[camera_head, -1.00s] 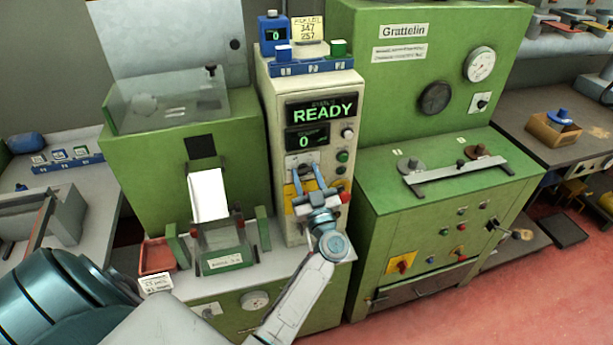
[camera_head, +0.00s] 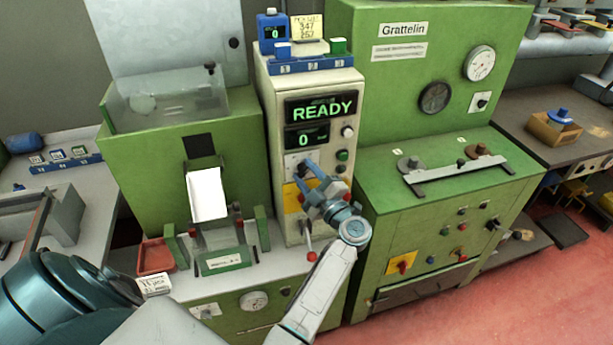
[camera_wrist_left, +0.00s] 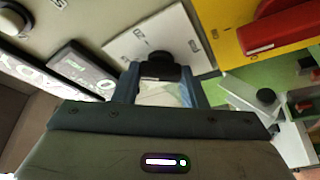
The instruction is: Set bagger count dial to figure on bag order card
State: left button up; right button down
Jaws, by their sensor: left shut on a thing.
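The bagger's cream control column (camera_head: 283,140) shows READY on its upper display (camera_head: 321,109) and 0 on the lower one (camera_head: 307,138). The dial is a black knob (camera_wrist_left: 160,66) on a white marked plate (camera_wrist_left: 202,35) in the left wrist view. My left gripper (camera_head: 305,171) is shut on this knob, with a finger on each side, and covers much of the plate in the head view. The plate's marks are too small to read surely. A small white card (camera_head: 155,284) stands at the front left; its writing is not legible. My right gripper is out of view.
A yellow panel (camera_head: 292,199) is below the dial, with a red-knobbed lever (camera_head: 311,256) near my wrist. A green machine (camera_head: 430,180) stands close on the right.

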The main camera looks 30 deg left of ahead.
pick_arm(q)
jog(key=shift+n+g, duration=0.3)
jog(key=shift+n, duration=0.4)
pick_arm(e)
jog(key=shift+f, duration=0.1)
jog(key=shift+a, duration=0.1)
pick_arm(q)
jog(key=o, duration=1)
jog(key=shift+w, duration=0.1)
jog(key=shift+f, duration=0.1)
